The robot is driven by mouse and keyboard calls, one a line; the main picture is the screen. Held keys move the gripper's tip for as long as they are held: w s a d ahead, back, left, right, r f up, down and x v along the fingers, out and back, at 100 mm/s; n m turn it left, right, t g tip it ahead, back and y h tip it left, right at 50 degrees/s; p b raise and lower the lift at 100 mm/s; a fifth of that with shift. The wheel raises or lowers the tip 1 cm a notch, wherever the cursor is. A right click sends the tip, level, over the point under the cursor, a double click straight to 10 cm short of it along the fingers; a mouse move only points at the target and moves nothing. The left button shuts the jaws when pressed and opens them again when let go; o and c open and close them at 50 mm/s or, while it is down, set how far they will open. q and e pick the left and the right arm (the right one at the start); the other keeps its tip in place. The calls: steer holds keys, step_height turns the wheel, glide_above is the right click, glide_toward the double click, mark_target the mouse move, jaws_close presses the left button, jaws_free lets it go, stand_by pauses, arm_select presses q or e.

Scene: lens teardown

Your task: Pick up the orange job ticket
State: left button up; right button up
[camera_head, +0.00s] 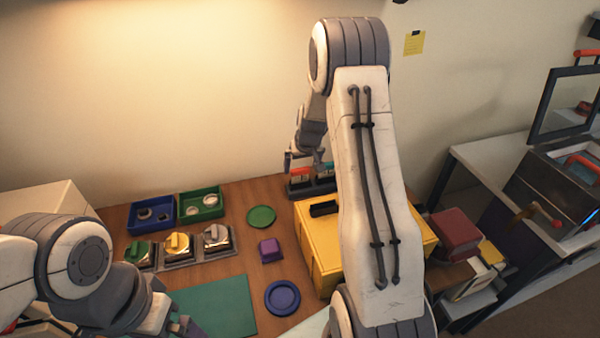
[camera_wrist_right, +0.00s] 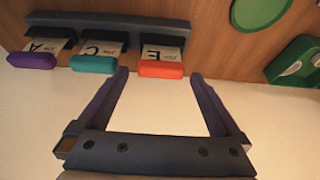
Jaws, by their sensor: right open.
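The orange job ticket (camera_wrist_right: 163,68) stands in a dark rack (camera_wrist_right: 108,26), its orange end facing my right gripper and a letter E on its pale face. In the head view the orange ticket (camera_head: 299,173) shows small in the rack (camera_head: 318,189) at the back of the table. My right gripper (camera_wrist_right: 160,73) is open and empty. Its fingertips lie either side of the orange end in the wrist view; I see no contact. My left gripper (camera_head: 184,327) is low at the left, partly cut off by the frame's bottom edge.
A teal ticket (camera_wrist_right: 93,64) and a purple ticket (camera_wrist_right: 32,61) share the rack. A yellow box (camera_head: 310,262) stands in front of it, partly behind my right arm. A green disc (camera_head: 261,216), a purple block (camera_head: 270,250) and blue and green trays (camera_head: 201,204) lie to the left.

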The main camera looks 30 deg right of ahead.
steer(key=shift+x, duration=1.55)
steer(key=shift+r, duration=0.1)
steer(key=shift+c, duration=0.3)
steer(key=c, duration=1.2)
steer(key=shift+o, duration=0.2)
step_height(320, 180, up, 10)
steer(key=shift+b, duration=0.5)
step_height(320, 180, up, 5)
steer(key=p, duration=0.4)
glide_above(300, 169)
